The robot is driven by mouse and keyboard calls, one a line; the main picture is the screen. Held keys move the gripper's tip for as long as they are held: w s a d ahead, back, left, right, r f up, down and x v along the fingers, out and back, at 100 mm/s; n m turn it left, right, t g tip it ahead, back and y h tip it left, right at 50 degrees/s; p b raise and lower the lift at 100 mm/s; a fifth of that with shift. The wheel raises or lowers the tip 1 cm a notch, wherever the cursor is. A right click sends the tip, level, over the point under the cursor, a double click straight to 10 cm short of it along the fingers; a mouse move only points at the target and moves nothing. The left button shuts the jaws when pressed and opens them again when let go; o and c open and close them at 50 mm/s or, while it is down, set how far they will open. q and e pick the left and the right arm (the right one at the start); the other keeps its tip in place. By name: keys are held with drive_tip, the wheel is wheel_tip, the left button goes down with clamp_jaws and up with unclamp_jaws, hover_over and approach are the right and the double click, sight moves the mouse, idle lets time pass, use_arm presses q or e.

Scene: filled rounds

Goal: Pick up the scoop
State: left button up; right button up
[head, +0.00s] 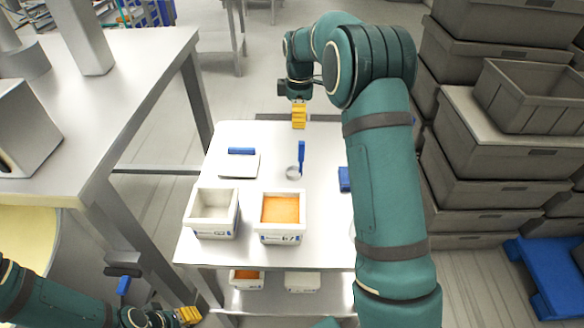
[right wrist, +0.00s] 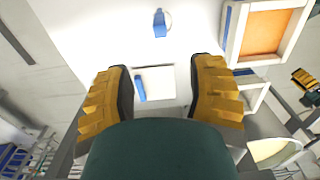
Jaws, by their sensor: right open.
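The scoop has a blue handle (head: 301,152) standing up from a small round pale cup (head: 292,172), on the white table behind the two tubs. In the right wrist view its handle (right wrist: 160,23) shows near the top edge. My right gripper (head: 299,116) is above the far end of the table, beyond the scoop and apart from it. In the right wrist view its yellow fingers are spread wide and empty (right wrist: 160,68). My left gripper (head: 188,315) is at the bottom left, low beside the table and far from the scoop; its jaw opening is unclear.
A flat pale square plate (head: 238,168) with a blue bar (head: 241,151) lies left of the scoop. In front stand an empty white tub (head: 195,222) and an orange-filled tub (head: 262,229). A blue item (head: 344,178) is partly behind my right arm. Grey crates (head: 480,135) stack at right.

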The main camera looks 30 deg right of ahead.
drive_tip(key=f, duration=0.5)
drive_tip(key=f+b, duration=0.1)
drive_tip(key=f, duration=0.1)
drive_tip(key=shift+s+f, duration=0.3)
drive_tip(key=shift+f, duration=0.1)
drive_tip(key=shift+w+f+b, duration=0.2)
drive_tip(key=shift+f+b, duration=0.35)
drive_tip(key=shift+f, duration=2.1)
use_arm(q)
drive_tip(key=shift+s+f, duration=0.3)
drive_tip(key=shift+f, duration=0.2)
drive_tip(key=shift+s+f, duration=0.25)
drive_tip(key=shift+f, duration=0.25)
use_arm(e)
clamp_jaws()
